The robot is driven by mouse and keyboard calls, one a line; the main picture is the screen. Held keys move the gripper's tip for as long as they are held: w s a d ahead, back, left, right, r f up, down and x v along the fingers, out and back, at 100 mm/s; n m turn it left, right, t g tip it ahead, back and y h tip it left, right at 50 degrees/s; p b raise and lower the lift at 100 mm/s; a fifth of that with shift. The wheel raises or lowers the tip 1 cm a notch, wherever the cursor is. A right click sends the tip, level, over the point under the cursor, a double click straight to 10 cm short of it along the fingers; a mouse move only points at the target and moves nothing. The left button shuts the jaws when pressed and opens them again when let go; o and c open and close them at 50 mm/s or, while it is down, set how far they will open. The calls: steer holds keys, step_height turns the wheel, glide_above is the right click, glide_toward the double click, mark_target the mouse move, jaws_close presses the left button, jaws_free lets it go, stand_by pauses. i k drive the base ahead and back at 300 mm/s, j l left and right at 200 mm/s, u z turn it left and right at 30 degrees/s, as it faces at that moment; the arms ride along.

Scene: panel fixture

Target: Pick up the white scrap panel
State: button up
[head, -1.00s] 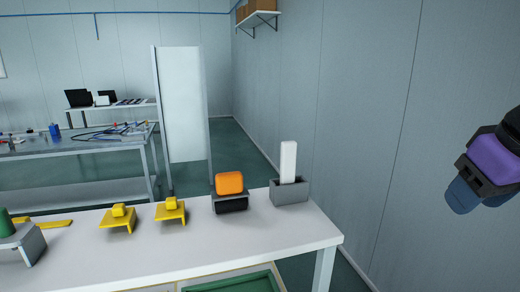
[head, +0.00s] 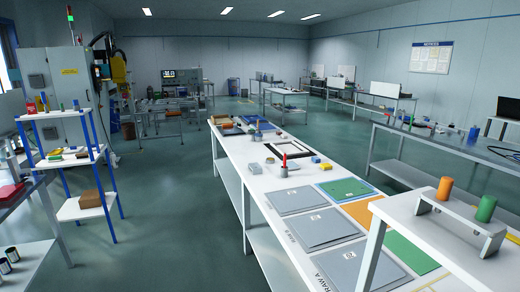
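I cannot single out the white scrap panel for sure. A white upright panel (head: 385,89) stands on a table at the back right, and a smaller white upright panel (head: 336,82) stands further left and behind it. Flat panels lie on the long white table in front: a grey panel (head: 297,200), a second grey panel (head: 322,229), a third grey panel (head: 362,264) and a green-topped panel (head: 345,188). None of these lying panels looks white. My gripper is not in view.
The long white table (head: 262,183) runs away from me, with a black frame (head: 283,147) on it. A raised white shelf (head: 408,218) holds an orange cylinder (head: 445,188) and a green cylinder (head: 486,208). A blue-framed rack (head: 75,162) stands left; open floor (head: 175,215) lies between.

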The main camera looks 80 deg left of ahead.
mark_target(290, 148)
steer(key=u, duration=2.35)
steer(key=i+j+u, duration=0.2)
steer(key=i+j, duration=0.15)
steer(key=i, duration=0.15)
steer(key=i+j+u, duration=0.25)
steer(key=i, duration=0.25)
steer(key=i+j+u, duration=0.2)
steer(key=i, duration=0.3)
steer(key=i+u, duration=0.2)
steer(key=i, duration=7.6)
steer(key=j, duration=0.15)
